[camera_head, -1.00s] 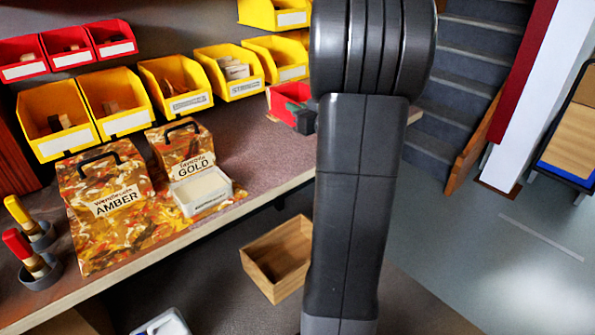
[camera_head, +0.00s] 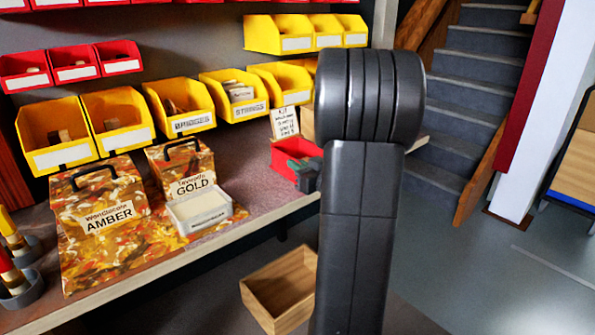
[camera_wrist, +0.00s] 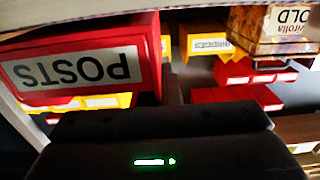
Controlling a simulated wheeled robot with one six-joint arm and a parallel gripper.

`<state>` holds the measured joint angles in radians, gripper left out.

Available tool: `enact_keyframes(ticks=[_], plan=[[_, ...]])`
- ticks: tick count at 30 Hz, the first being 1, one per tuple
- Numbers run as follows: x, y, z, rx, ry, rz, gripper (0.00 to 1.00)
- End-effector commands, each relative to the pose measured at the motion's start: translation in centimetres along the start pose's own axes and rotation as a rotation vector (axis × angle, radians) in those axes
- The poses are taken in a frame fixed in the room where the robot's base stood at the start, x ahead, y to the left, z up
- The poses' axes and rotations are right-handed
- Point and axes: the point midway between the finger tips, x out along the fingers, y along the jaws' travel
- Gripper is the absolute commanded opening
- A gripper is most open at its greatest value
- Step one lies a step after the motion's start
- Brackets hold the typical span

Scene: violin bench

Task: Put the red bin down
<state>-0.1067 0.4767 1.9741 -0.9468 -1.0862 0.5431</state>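The red bin (camera_head: 287,163) is at the right end of the bench, partly hidden by my arm. In the wrist view the red bin (camera_wrist: 150,45) appears upside down and close up, with a white label reading POSTS. My gripper (camera_head: 306,172) is at the bin's right side, mostly hidden behind my arm. In the wrist view a dark finger of my gripper (camera_wrist: 173,86) lies against the bin's side. The gripper appears shut on the bin's wall. The bin is at or just above the bench top (camera_head: 250,190); I cannot tell whether it touches.
A written card (camera_head: 285,123) stands behind the red bin. Yellow bins (camera_head: 235,97) line the back. The GOLD box (camera_head: 183,165), a white tray (camera_head: 200,208) and the AMBER box (camera_head: 100,230) stand left. A wooden box (camera_head: 280,290) is below the bench edge.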

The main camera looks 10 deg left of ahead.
Motion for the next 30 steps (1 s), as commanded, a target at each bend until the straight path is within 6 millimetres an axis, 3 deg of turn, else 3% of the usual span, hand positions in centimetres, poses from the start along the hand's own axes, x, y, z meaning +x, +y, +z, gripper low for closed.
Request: enact_keyframes(ticks=[11, 15, 26, 30], plan=[[0.0, 0.0, 0.7, -0.002, 0.002, 0.0, 0.0], [0.0, 0.0, 0.6, -0.001, 0.002, 0.0, 0.25], [0.0, 0.0, 0.1, -0.002, 0.002, 0.0, 0.25], [-1.8, 0.2, 0.1, 0.0, 0.001, 0.005, 0.25]])
